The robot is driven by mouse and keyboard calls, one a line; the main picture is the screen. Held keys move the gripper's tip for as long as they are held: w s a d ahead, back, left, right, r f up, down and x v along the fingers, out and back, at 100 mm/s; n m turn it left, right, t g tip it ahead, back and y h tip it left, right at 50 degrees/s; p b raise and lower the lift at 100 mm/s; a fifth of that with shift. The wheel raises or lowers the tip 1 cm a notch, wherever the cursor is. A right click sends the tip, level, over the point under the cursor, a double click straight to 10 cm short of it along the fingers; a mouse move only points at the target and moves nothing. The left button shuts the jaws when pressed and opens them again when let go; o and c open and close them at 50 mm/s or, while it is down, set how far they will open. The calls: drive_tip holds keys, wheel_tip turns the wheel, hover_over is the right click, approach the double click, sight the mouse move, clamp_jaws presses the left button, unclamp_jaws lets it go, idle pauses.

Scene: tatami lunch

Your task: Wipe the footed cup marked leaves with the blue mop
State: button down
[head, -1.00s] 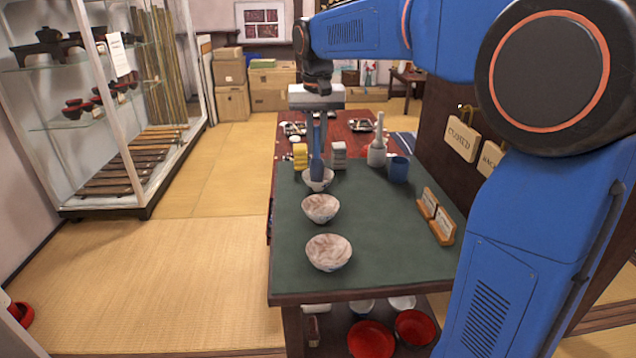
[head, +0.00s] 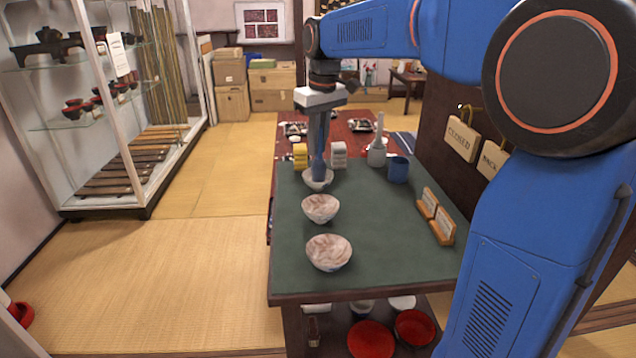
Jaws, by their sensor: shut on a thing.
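My gripper (head: 320,108) is above the far part of the green-topped table (head: 375,250), shut on the blue mop (head: 319,155), which hangs down upright. The mop's lower end is in or just over the farthest cup (head: 310,184); whether it touches cannot be told. Two more pale cups with brownish smears stand in a row nearer me, a middle cup (head: 320,208) and a near cup (head: 329,252). Their leaf or other markings are too small to tell from here.
A yellow block (head: 300,156), a grey-white stack (head: 338,155), a grey bottle-like vessel (head: 377,150) and a blue mug (head: 398,169) stand near the mop. Wooden card stands (head: 436,217) sit at the right edge. The table's middle right is clear.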

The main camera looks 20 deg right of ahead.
drive_tip(key=m, duration=0.6)
drive_tip(key=shift+w+m+h, duration=0.2)
drive_tip(key=shift+m+h, duration=0.1)
drive_tip(key=shift+h, duration=0.1)
drive_tip(key=m, duration=0.3)
drive_tip(key=shift+w+d+m, duration=0.1)
drive_tip(key=shift+d+m, duration=0.05)
drive_tip(key=shift+m, duration=0.15)
drive_tip(key=m, duration=0.3)
drive_tip(key=shift+w+r+m+h, duration=0.1)
drive_tip(key=shift+m+h, duration=0.2)
drive_tip(key=shift+h, duration=0.1)
drive_tip(key=n, duration=0.7)
drive_tip(key=shift+n+y, duration=0.4)
drive_tip(key=n, duration=0.6)
drive_tip(key=shift+a+y, duration=0.2)
drive_tip(key=shift+y, duration=0.2)
